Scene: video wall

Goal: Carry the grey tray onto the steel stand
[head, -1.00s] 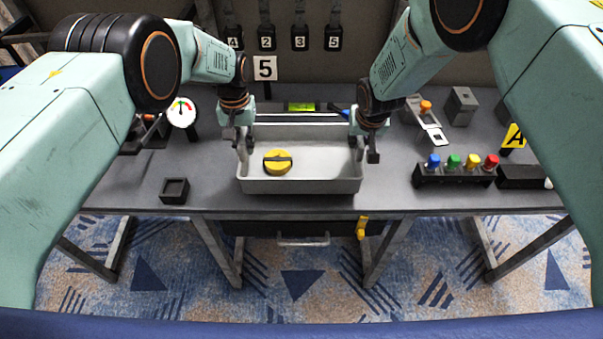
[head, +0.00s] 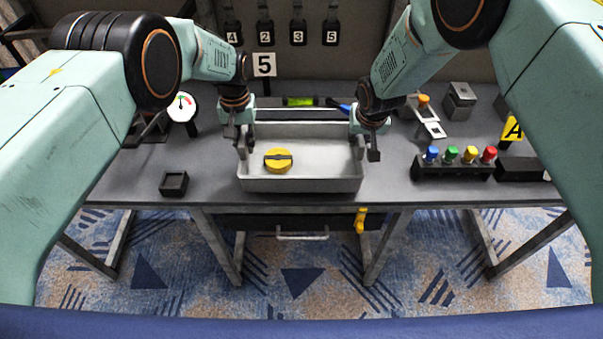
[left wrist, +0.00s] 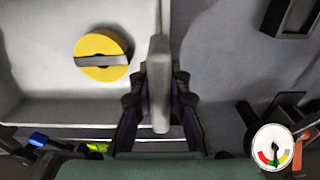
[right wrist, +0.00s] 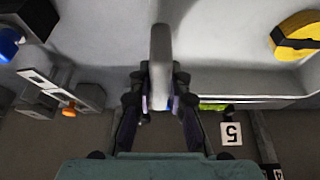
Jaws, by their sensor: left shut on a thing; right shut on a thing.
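The grey tray (head: 325,184) is level, over the front middle of the bench. I cannot tell whether it touches the top. A yellow round piece with a grey bar (head: 278,160) lies inside it, toward the left. My left gripper (head: 243,140) is shut on the tray's left wall, which stands between its fingers in the left wrist view (left wrist: 159,90). My right gripper (head: 372,140) is shut on the right wall, also between its fingers in the right wrist view (right wrist: 160,80). I cannot make out which thing is the steel stand.
A small black square holder (head: 174,183) is left of the tray. A gauge (head: 183,107) stands behind it. A black box with coloured buttons (head: 452,170) is to the right. A green level (head: 300,101) lies behind the tray. The bench front edge (head: 300,207) is close.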

